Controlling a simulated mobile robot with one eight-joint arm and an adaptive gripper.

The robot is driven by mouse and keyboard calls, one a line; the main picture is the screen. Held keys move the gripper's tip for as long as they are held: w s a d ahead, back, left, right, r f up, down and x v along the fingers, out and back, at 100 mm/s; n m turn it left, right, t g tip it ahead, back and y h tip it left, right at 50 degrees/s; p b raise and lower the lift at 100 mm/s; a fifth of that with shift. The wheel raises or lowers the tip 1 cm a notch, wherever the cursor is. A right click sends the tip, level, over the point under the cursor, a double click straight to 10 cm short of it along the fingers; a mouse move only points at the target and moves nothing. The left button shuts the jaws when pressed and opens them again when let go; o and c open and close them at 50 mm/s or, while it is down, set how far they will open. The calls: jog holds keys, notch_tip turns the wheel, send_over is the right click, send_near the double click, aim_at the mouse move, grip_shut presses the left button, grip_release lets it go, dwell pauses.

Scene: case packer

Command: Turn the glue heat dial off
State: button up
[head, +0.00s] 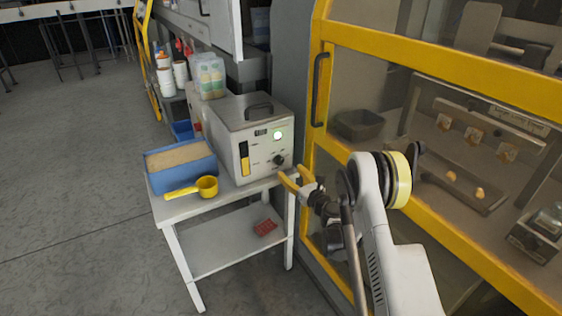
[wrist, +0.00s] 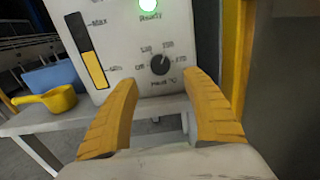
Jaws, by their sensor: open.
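The glue heat dial (wrist: 159,64) is a small dark round knob low on the front panel of the grey glue unit (head: 252,120). Printed numbers ring it, with a °C label below. In the head view the dial (head: 279,160) sits below a lit green lamp (head: 278,136). Its pointer setting is too small to read surely. My gripper (head: 291,181) has yellow fingers, open and empty, just in front of and below the dial. In the wrist view my gripper (wrist: 160,98) has its fingers apart, with the dial showing above and between the tips, not touched.
The unit stands on a white table (head: 225,200) with a blue bin (head: 180,179) of granules and a yellow scoop (head: 206,187). A yellow-framed machine door (head: 335,100) stands close on the right. Open floor lies to the left.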

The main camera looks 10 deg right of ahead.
aim_at(281, 162)
jog(key=b+x, duration=0.2)
jog(key=x, duration=0.6)
jog(key=shift+f, duration=0.1)
jog(key=shift+d, duration=0.1)
jog(key=c, duration=1.2)
